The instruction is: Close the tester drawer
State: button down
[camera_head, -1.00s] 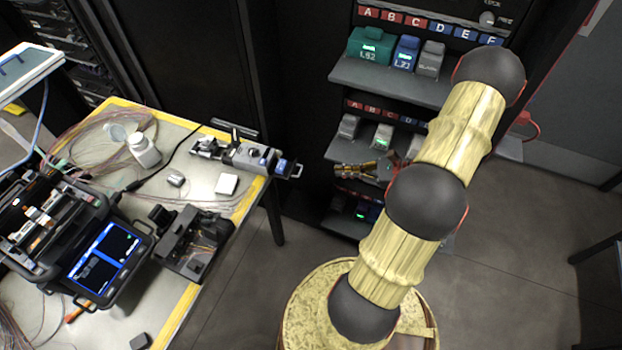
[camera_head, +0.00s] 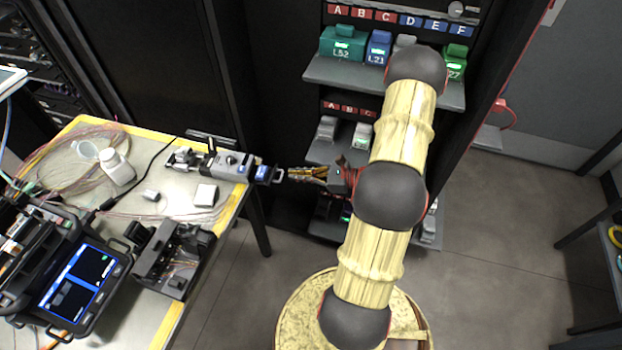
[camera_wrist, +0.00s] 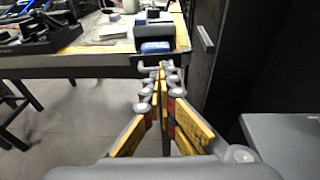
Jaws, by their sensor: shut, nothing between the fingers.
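The tester (camera_head: 232,165) is a grey, low device at the table's right edge, with a black drawer (camera_head: 263,175) sticking out from its right end past the table edge. The drawer has a pale bar handle (camera_head: 279,176) and a blue piece in it. In the wrist view the drawer's blue piece (camera_wrist: 156,47) and handle (camera_wrist: 143,67) are straight ahead. My gripper (camera_head: 291,173) is shut and empty, its fingertips level with the handle and right at it. In the wrist view the fingertips (camera_wrist: 162,66) overlap the handle; I cannot tell whether they touch.
The table (camera_head: 225,208) also holds a splicer (camera_head: 75,275), a black holder (camera_head: 172,260), a white bottle (camera_head: 117,166) and loose fibres. A rack with a shelf (camera_head: 385,82) of coloured modules stands behind my arm. The floor between table and rack is open.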

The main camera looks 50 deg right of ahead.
aim_at(274, 172)
jog(key=shift+x, duration=0.85)
jog(key=x, duration=0.2)
jog(key=r+x, duration=0.1)
jog(key=x, duration=0.5)
jog(key=shift+w+a+r+p, duration=0.1)
jog(key=shift+a+r+p, duration=0.1)
jog(key=shift+r+p, duration=0.15)
